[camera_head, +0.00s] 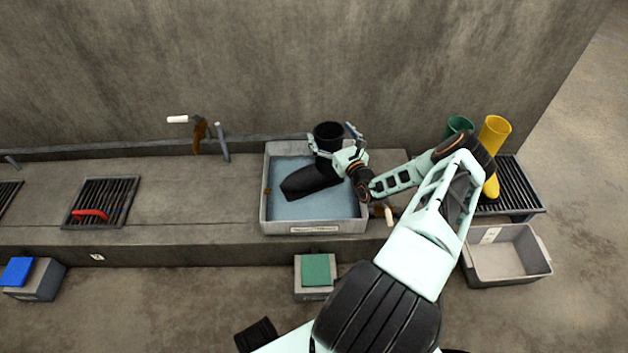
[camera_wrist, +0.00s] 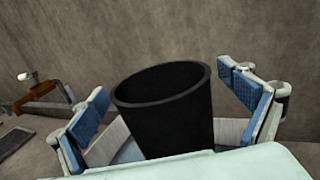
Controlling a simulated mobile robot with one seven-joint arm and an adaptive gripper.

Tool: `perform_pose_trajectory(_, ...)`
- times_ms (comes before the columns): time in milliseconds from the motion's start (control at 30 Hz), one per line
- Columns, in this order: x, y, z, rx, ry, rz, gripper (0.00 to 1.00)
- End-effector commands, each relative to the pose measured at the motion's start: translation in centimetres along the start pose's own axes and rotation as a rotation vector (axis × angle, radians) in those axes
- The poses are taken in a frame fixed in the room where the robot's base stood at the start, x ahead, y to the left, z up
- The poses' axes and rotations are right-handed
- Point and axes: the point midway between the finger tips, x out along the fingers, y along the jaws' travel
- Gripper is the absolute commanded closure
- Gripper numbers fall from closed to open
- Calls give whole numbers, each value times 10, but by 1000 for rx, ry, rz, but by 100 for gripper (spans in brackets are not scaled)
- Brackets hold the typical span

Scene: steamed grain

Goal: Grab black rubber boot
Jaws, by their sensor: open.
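The black rubber boot (camera_head: 312,180) stands upright in a grey tub (camera_head: 315,228) of bluish water, its toe pointing left and its round shaft opening at the top. My gripper (camera_head: 334,142) is at the upper shaft, coming from the right. In the wrist view the boot shaft (camera_wrist: 166,110) stands between the two blue-padded fingers of my gripper (camera_wrist: 168,105). The fingers are open, with a visible gap on each side of the shaft. The lower boot is hidden in the wrist view.
A yellow boot (camera_head: 494,140) and a green boot (camera_head: 458,125) stand by a rack (camera_head: 520,190) at the right. An empty grey bin (camera_head: 505,255) sits below. A tap with a white handle (camera_head: 178,119) is left of the tub. A concrete wall (camera_head: 300,60) rises close behind.

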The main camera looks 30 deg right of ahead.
Motion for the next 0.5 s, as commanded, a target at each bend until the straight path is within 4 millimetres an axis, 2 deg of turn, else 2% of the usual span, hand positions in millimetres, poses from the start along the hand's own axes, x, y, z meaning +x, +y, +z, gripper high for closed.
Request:
perform_pose_trajectory(167,0,0,1,0,0,0,7)
perform_pose_trajectory(500,-1,0,0,0,0,0,44)
